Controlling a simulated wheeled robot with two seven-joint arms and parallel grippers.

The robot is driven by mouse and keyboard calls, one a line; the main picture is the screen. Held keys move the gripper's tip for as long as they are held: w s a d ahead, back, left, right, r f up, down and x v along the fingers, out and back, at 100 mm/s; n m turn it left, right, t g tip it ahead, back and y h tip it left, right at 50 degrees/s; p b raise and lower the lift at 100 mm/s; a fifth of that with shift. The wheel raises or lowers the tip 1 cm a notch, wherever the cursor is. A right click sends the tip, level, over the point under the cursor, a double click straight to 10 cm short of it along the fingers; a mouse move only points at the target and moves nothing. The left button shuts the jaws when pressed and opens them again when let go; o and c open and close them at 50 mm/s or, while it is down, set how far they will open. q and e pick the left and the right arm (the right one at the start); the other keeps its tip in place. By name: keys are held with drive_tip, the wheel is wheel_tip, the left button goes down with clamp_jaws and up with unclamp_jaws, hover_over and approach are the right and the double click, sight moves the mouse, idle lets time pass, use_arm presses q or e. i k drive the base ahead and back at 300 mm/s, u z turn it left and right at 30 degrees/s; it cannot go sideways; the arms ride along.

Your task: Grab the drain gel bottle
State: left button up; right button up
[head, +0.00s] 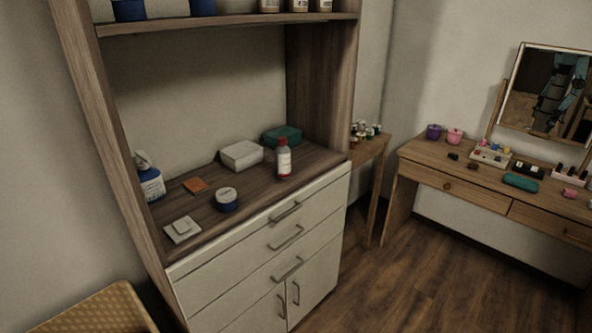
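A blue bottle with a white label and a pale top (150,178) stands at the counter's left end, partly hidden by the cabinet's side post. The labels are too small to read, so I cannot tell which bottle is the drain gel. Neither of my grippers is in view.
A white box (241,155), a green box (282,136), a round blue tub with a pale lid (227,199), an orange-brown square (195,186) and white flat squares (182,230) share the counter. A shelf (230,22) hangs above. Wooden floor (400,285) is open at right, before a vanity table (470,185).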

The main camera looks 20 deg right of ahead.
sight(282, 153)
drive_tip(key=z, duration=1.2)
drive_tip(key=i, duration=1.1)
drive_tip(key=u, duration=1.7)
